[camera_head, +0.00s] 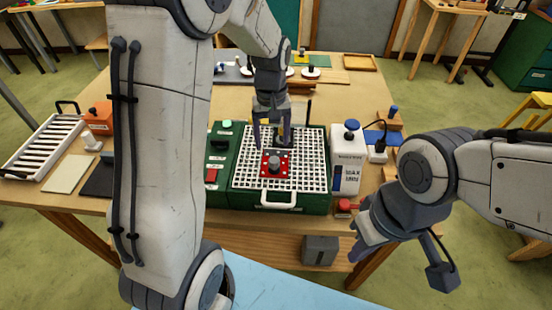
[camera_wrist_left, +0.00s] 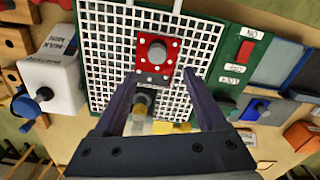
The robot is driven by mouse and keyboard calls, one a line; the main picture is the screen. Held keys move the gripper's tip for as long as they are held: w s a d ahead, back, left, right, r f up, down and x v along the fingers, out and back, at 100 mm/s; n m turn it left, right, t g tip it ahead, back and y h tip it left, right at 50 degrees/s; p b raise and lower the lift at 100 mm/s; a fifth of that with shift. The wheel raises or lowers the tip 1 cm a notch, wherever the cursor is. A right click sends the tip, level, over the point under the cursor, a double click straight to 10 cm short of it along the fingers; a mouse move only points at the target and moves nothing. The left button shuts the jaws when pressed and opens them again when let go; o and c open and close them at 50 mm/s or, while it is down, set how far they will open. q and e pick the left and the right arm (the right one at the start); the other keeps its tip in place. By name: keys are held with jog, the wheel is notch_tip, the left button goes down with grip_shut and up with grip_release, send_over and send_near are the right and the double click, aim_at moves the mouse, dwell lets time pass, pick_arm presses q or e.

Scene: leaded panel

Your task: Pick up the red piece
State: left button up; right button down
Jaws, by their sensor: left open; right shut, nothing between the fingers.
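The red piece (camera_head: 283,171) is a flat square plate with a round grey knob on top. It lies on the white grid (camera_head: 245,178) of the green box, and it also shows in the left wrist view (camera_wrist_left: 144,63). My left gripper (camera_head: 272,146) points down over the grid, just behind the piece in the head view. In the left wrist view its open fingers (camera_wrist_left: 160,76) reach toward the piece's near edge, with nothing between them. Its exact height is unclear. My right gripper (camera_head: 360,248) is shut and empty, off to the right in front of the table.
A white labelled box (camera_head: 347,178) with a blue knob stands right of the grid. A green switch panel (camera_head: 222,160) is on its left. A white slotted rack (camera_head: 43,146) is at the far left.

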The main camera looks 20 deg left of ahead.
aim_at(274, 159)
pick_arm(q)
notch_tip(274, 159, down, 3)
jog(key=shift+d+r, duration=0.1)
jog(key=shift+r, duration=0.05)
jog(key=shift+s+f+p, duration=0.1)
jog(key=shift+f+p, duration=0.2)
jog(key=shift+p, duration=0.2)
notch_tip(274, 159, down, 4)
jog(key=shift+s+d+r+p, duration=0.1)
jog(key=shift+d+r+p, duration=0.1)
jog(key=shift+p, duration=0.55)
jog(key=shift+f, duration=0.5)
grip_shut()
